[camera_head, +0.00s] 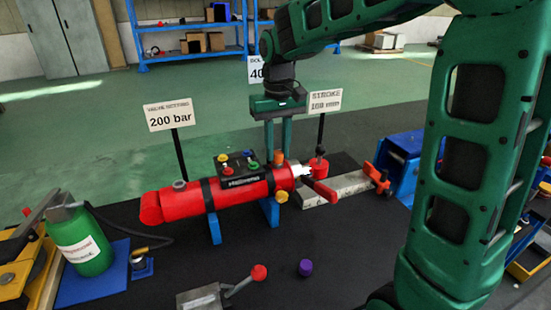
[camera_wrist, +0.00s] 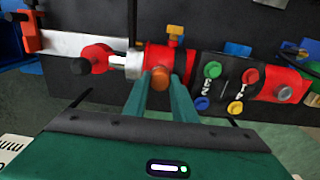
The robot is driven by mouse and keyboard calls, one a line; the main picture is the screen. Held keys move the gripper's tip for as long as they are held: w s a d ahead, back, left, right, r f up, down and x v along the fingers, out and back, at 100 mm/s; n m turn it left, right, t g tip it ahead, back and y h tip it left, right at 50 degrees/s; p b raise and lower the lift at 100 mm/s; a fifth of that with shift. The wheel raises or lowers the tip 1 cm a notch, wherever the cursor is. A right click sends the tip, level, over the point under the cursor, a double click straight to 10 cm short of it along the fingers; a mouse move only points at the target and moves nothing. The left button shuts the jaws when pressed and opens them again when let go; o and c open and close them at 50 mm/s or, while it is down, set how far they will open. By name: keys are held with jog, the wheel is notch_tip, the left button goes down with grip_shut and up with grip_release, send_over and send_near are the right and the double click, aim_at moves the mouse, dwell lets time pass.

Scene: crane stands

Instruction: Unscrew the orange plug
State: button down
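The orange plug (camera_head: 278,157) stands on top of the red cylinder (camera_head: 240,188), near its rod end. It also shows in the wrist view (camera_wrist: 160,79). My gripper (camera_head: 278,150) points straight down over the cylinder, with one finger on each side of the plug. In the wrist view the plug fills the gap between the fingertips (camera_wrist: 160,84), so the fingers look shut on it. The plug's lower part is hard to see, so I cannot tell how deep it sits.
A valve block (camera_head: 238,165) with coloured caps sits on the cylinder, left of my gripper. Signs reading 200 bar (camera_head: 169,114) and 160 mm (camera_head: 325,101) stand behind. A lever unit (camera_head: 205,297) and a purple cap (camera_head: 305,267) lie in front. Bare black bench surrounds the cap.

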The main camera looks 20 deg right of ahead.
jog(key=shift+r, duration=0.1)
dwell(0.5)
jog(key=n, duration=0.4)
jog(key=shift+n, duration=0.6)
jog(key=n, duration=0.4)
jog(key=shift+r, duration=2.05)
